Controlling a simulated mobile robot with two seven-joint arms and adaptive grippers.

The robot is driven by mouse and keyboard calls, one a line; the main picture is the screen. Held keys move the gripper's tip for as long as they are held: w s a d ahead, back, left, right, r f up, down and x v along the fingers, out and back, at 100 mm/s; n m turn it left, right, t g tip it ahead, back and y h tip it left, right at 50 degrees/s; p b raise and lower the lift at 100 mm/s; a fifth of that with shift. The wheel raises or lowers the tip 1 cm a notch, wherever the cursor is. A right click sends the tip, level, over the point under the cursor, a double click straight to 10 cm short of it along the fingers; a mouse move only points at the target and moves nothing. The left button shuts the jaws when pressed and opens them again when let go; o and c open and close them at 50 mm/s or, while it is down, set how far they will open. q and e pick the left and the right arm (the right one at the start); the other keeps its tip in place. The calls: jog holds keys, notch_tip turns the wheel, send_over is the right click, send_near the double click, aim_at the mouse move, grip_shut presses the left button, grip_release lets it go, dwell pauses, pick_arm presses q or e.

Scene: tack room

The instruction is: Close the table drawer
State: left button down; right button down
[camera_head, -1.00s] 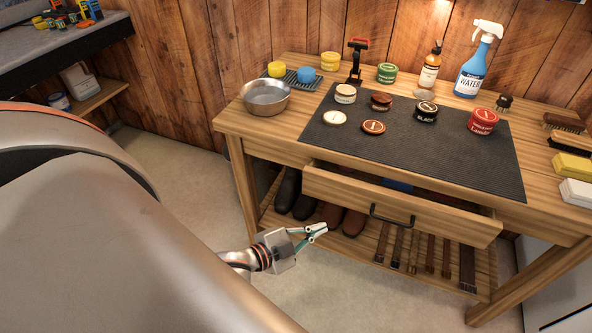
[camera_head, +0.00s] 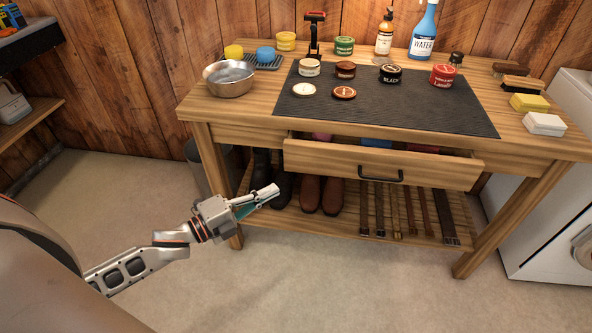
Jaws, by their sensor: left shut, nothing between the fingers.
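The table drawer (camera_head: 340,163) is pulled part way out of the wooden table (camera_head: 520,148). Its dark handle (camera_head: 380,175) is on the front panel. Over the top edge of the front, pink and blue things show inside the drawer. My left gripper (camera_head: 272,192) is shut and empty. It is in front of the table, to the left of and lower in the picture than the drawer front, and apart from the handle. It overlaps the dark boots in the picture. My right gripper is not in view.
A metal bowl (camera_head: 230,79), tins, bottles and brushes stand on the tabletop. Dark boots (camera_head: 285,187), brown boots (camera_head: 321,195) and several straps (camera_head: 411,210) are on the lower shelf. A white appliance (camera_head: 550,215) stands at right. The floor in front is clear.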

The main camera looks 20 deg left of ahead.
pick_arm(q)
jog(key=x, duration=0.3)
jog(key=a+x, duration=0.1)
jog(key=x, duration=0.3)
jog(key=w+a+b+x, duration=0.1)
jog(key=x, duration=0.2)
jog(key=shift+w+d+f, duration=0.2)
jog(key=shift+w, duration=0.35)
jog(key=shift+w+a+r, duration=0.1)
jog(key=shift+w+a, duration=0.05)
jog(key=shift+w, duration=0.1)
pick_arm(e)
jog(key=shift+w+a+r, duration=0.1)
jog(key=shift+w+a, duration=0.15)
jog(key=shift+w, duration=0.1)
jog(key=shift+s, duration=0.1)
